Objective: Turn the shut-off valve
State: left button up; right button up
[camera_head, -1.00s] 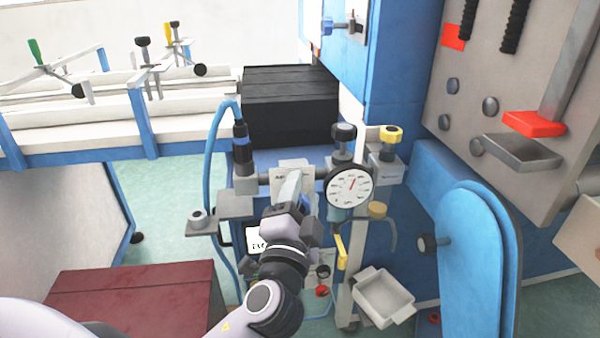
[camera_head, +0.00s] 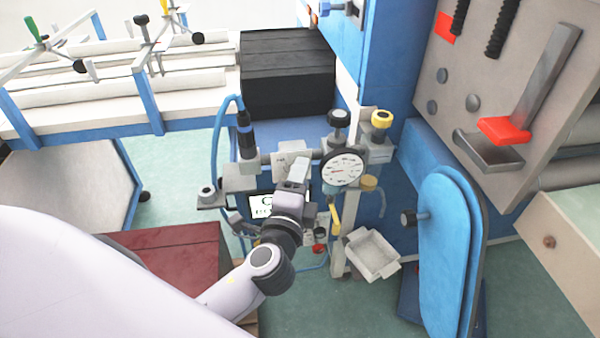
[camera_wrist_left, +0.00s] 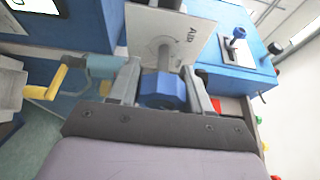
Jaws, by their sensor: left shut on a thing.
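My left gripper (camera_head: 298,172) reaches to the front of the valve assembly, just left of the round white gauge (camera_head: 343,168). In the left wrist view, the gripper (camera_wrist_left: 165,80) has its two fingers on either side of a blue knob (camera_wrist_left: 163,92) and is shut on it. The knob sits on a grey shaft in front of a white plate marked "AIR" (camera_wrist_left: 185,45). A yellow lever (camera_head: 335,218) hangs below the gauge; it also shows in the left wrist view (camera_wrist_left: 45,88), apart from the fingers. The gripper hides the knob in the head view. My right gripper is not in view.
A black-knobbed valve (camera_head: 338,120) and a yellow-knobbed valve (camera_head: 381,122) stand above the gauge. A small white bin (camera_head: 372,256) is below right. A blue padded panel (camera_head: 445,250) is at right, a dark red box (camera_head: 165,252) at lower left.

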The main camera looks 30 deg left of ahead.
pick_arm(q)
jog(key=shift+f, duration=0.1)
jog(key=o, duration=0.9)
jog(key=shift+o, duration=0.3)
jog(key=shift+s, duration=0.1)
jog(key=shift+s+d, duration=0.1)
jog(key=shift+s, duration=0.2)
jog(key=b+v, duration=0.1)
jog(key=v, duration=0.5)
jog(key=shift+s, duration=0.2)
jog(key=shift+d, duration=0.1)
